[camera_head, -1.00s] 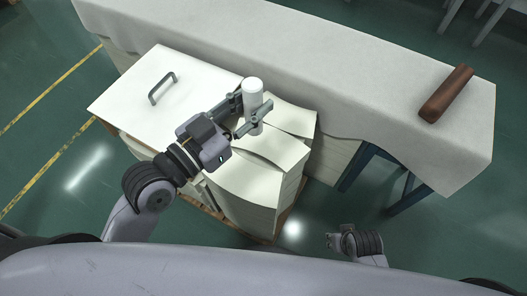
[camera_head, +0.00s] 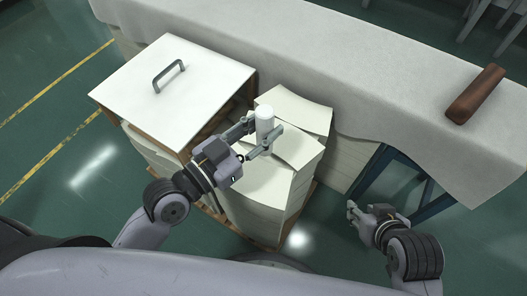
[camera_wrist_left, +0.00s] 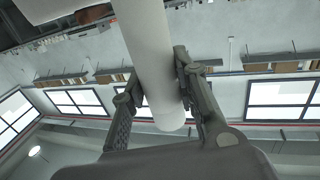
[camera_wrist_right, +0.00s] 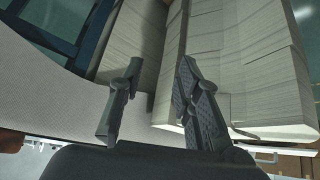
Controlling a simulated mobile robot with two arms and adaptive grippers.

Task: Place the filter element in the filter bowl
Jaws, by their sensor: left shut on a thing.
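The white cylinder (camera_head: 265,118), apparently the filter element, stands upright between the fingers of my left gripper (camera_head: 262,136), above the stacks of white sheets. In the left wrist view the same smooth white cylinder (camera_wrist_left: 148,50) runs between the two fingers (camera_wrist_left: 155,88), and the gripper is shut on it. My right gripper (camera_head: 352,211) is low at the right, in front of the blue frame. In the right wrist view its fingers (camera_wrist_right: 160,68) are apart with nothing between them. I see no filter bowl in these views.
Stacks of white sheets (camera_head: 262,185) stand on a wooden pallet below my left gripper. A white-topped box with a grey handle (camera_head: 169,75) is to their left. Behind runs a long cloth-covered table (camera_head: 330,60) bearing a brown bar (camera_head: 476,94). A blue frame (camera_head: 385,180) stands beneath.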

